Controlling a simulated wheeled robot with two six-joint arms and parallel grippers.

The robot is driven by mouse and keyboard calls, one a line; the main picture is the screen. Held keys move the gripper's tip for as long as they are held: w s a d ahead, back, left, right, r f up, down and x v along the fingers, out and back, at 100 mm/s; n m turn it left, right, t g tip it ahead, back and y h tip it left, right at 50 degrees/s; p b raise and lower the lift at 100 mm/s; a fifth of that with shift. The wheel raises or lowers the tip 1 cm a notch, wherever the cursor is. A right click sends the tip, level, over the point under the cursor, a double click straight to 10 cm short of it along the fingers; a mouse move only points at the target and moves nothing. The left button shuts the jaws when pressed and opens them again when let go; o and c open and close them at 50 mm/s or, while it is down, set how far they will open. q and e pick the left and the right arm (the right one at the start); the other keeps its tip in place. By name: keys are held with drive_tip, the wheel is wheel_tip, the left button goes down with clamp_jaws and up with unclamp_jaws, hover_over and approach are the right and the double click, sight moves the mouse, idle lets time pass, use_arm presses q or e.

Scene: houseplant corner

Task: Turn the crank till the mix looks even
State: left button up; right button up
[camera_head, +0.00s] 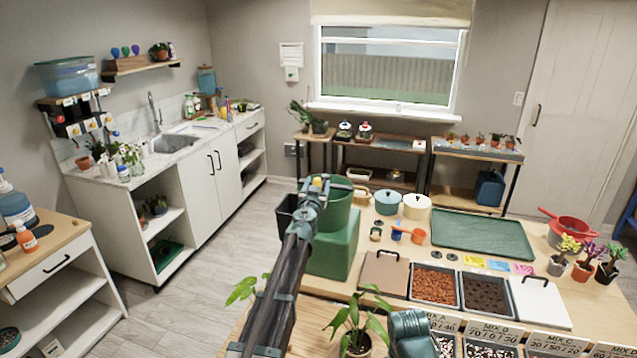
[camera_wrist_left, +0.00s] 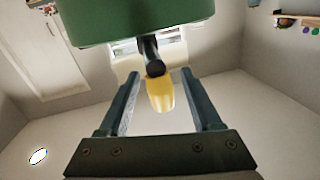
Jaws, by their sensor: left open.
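The green mixer (camera_head: 335,244) stands at the near left edge of the wooden table, with a round green drum on top. The drum's underside or side (camera_wrist_left: 140,20) fills the top of the left wrist view. A black crank arm (camera_wrist_left: 149,47) ends in a yellow handle (camera_wrist_left: 160,95). My left gripper (camera_head: 317,186) is at the crank, its arm hiding part of the mixer. In the left wrist view its open fingers (camera_wrist_left: 160,80) stand on either side of the yellow handle, with gaps on both sides. The mix inside the drum is hidden.
A dark bin (camera_head: 286,215) stands beside the mixer. Trays of orange pellets (camera_head: 434,285) and dark soil (camera_head: 485,294), a green tray (camera_head: 482,234), pots and small plants crowd the table to the right. A leafy potted plant (camera_head: 357,335) stands close to my left arm.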

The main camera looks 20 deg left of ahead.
use_arm(q)
drive_tip(key=shift+w+a, duration=0.15)
drive_tip(key=shift+w, duration=1.05)
clamp_jaws()
drive_tip(key=shift+s, duration=0.1)
idle(0.4)
